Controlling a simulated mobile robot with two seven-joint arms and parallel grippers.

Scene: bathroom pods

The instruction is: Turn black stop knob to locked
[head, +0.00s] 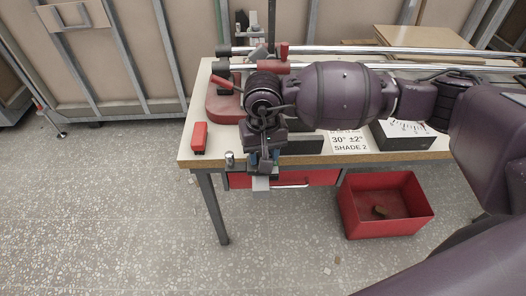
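I cannot pick out the black stop knob for certain. Black fittings (221,69) sit at the left end of the metal bars, but I cannot tell whether one is the knob. A red machine base (222,105) with a red lever (223,84) stands on the table, partly hidden behind my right arm. My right gripper (263,164) points down over the table's front edge, in front of the machine. Its fingers are small and partly covered, so its opening is unclear. My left gripper is out of view.
The table (190,157) holds a red block (199,137), a small metal cylinder (230,158) and a "30° ±2° SHADE 2" card (349,142). Long bars (370,50) run along the back. A red drawer (320,178) is below; a red bin (385,230) stands on the floor. Floor at left is clear.

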